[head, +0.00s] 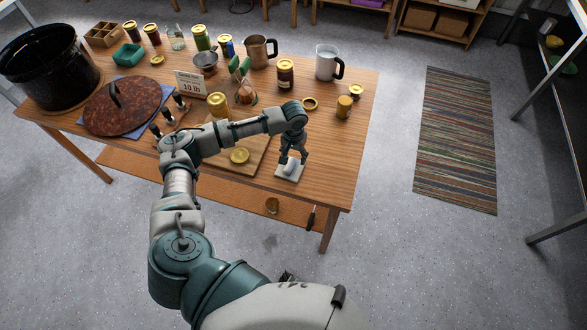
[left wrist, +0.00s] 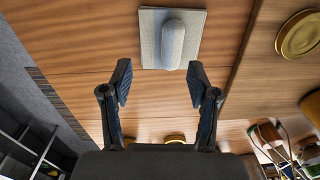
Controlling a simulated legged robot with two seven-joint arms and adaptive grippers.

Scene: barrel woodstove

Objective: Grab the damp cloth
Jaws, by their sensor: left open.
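The damp cloth (head: 289,173) appears as a pale square with a raised rounded ridge, near the front right edge of the wooden table. In the left wrist view the cloth (left wrist: 150,38) lies flat at the top, its ridge pointing down between the fingertips. My left gripper (head: 292,157) is just above the cloth and overlaps it in the head view. In the left wrist view the gripper (left wrist: 159,78) is open, with fingers spread and nothing between them. The cloth looks apart from the fingertips. My right gripper is not in view.
A cutting board (head: 258,160) with a gold lid (head: 239,156) is left of the cloth. A dark-handled tool (head: 311,217) shows below the table's front edge. Bare tabletop (head: 335,160) lies to the right.

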